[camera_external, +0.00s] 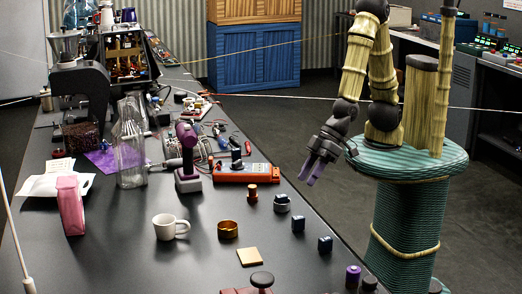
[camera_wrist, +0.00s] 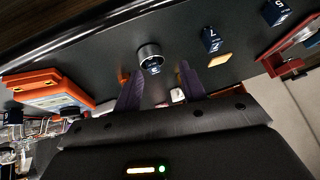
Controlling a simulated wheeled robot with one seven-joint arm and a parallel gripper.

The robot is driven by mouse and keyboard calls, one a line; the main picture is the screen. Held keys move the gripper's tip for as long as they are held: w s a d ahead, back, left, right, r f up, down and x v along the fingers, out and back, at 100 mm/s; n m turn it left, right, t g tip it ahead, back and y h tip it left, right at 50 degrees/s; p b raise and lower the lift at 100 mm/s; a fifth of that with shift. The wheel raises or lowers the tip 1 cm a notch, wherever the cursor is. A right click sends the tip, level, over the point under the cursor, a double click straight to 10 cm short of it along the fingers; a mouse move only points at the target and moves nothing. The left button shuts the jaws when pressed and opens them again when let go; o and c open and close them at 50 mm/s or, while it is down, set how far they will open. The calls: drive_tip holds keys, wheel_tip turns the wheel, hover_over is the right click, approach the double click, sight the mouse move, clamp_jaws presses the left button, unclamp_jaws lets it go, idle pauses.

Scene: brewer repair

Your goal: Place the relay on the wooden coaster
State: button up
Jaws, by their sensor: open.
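The wooden coaster (camera_external: 249,257) is a thin tan square lying bare on the dark table near the front; a tan piece that looks like it shows in the wrist view (camera_wrist: 220,60). I cannot tell which is the task's relay. In the wrist view one block is marked 7 (camera_wrist: 210,40). My gripper (camera_external: 313,172) is open and empty, off the table's right edge, its purple fingers apart.
A white mug (camera_external: 166,227), a brass ring (camera_external: 228,229) and a copper-coloured post (camera_external: 252,193) stand near the coaster. A dark red fixture (camera_external: 247,291) sits at the front.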

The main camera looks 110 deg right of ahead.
drive_tip(key=s+d+r+g+h, duration=0.1)
drive_tip(key=s+d+g, duration=0.1)
drive_tip(key=d, duration=0.7)
drive_tip(key=s+d+r+g+h, duration=0.1)
drive_tip(key=s+d, duration=0.4)
drive_tip(key=d, duration=0.5)
drive_tip(key=shift+s+r+g, duration=0.2)
drive_tip(key=shift+r+g, duration=0.2)
drive_tip(key=shift+g, duration=0.4)
drive_tip(key=shift+o, duration=0.5)
drive_tip(key=w+a+r+p, duration=0.1)
drive_tip(key=w+a+p, duration=0.1)
drive_tip(key=w+a, duration=0.35)
drive_tip(key=w+a+r+p, duration=0.1)
drive_tip(key=w+a+r, duration=0.15)
drive_tip(key=a, duration=0.65)
drive_tip(key=w+a+r+t+p, duration=0.1)
drive_tip(key=a+r+t+p, duration=0.1)
drive_tip(key=a, duration=1.5)
drive_tip(key=shift+w+r+p, duration=0.15)
drive_tip(key=shift+r+p, duration=0.15)
drive_tip(key=shift+r, duration=0.4)
drive_tip(key=shift+f, duration=0.15)
